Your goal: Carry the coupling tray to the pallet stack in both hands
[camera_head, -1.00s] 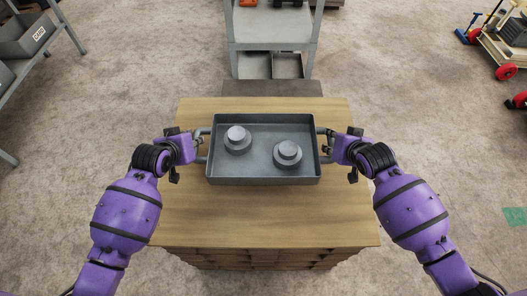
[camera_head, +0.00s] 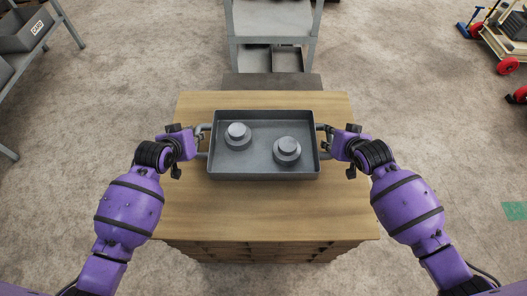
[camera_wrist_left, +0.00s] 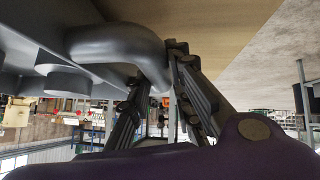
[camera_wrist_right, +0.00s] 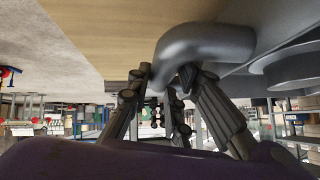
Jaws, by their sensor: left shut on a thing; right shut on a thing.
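The coupling tray (camera_head: 263,170) is a grey, shallow, open box with a looped handle on each short side. Two grey stepped couplings (camera_head: 238,136) (camera_head: 287,151) stand upright inside it. The tray is over the wooden top of the pallet stack (camera_head: 262,213); whether it touches the wood cannot be told. My left gripper (camera_head: 200,141) is shut on the left handle, which also shows in the left wrist view (camera_wrist_left: 120,42). My right gripper (camera_head: 328,142) is shut on the right handle, seen in the right wrist view (camera_wrist_right: 205,45).
A grey shelf trolley (camera_head: 272,20) stands beyond the stack, with a dark grey surface (camera_head: 272,82) between them. A shelf with a grey bin (camera_head: 25,38) is at upper left. A cart with red wheels (camera_head: 507,65) is at upper right. Floor on both sides is clear.

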